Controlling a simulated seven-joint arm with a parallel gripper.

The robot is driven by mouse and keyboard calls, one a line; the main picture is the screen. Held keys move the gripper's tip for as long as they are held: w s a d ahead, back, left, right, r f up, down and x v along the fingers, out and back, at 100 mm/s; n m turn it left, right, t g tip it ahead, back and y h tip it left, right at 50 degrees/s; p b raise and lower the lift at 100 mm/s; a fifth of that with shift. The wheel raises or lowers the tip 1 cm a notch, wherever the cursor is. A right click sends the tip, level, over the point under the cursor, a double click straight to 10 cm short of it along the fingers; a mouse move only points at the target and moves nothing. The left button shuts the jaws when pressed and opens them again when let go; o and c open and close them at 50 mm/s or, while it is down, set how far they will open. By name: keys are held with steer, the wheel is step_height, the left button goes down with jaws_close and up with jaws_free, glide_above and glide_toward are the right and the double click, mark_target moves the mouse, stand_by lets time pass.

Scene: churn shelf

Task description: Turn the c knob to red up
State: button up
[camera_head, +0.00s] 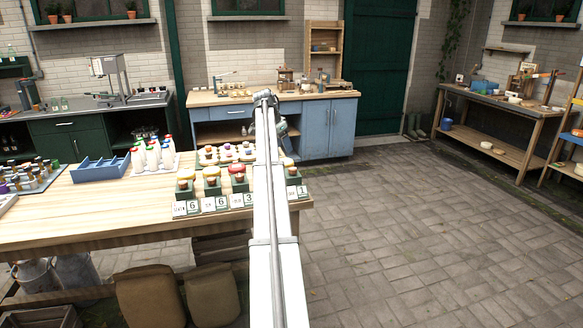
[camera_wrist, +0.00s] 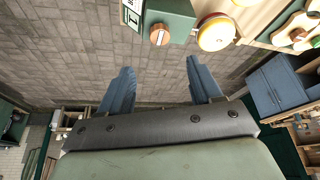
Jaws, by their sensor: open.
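A row of green blocks with copper-coloured knobs stands at the table's front right in the head view, with yellow or red caps on several. White number cards stand before them; their letters are too small to tell which is the c knob. The visible blocks include one with a red cap (camera_head: 238,169) and one right of my arm (camera_head: 291,175). In the wrist view a copper knob (camera_wrist: 160,35) sits on a green block (camera_wrist: 178,20), beside a yellow round cap (camera_wrist: 215,35). My gripper (camera_wrist: 160,78) is open and empty, apart from the knob; my arm mostly hides it in the head view.
White bottles (camera_head: 152,155), a blue tray (camera_head: 100,169) and small coloured-top jars (camera_head: 25,175) stand on the wooden table (camera_head: 100,212) to the left. More capped pieces (camera_head: 225,153) stand behind the blocks. Paved floor (camera_head: 410,220) to the right is clear.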

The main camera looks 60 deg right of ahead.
mark_target(293, 168)
steer(key=x, duration=1.2)
steer(key=shift+d+f, duration=0.15)
steer(key=shift+c, duration=0.5)
steer(key=c, duration=0.9)
steer(key=shift+c, duration=0.2)
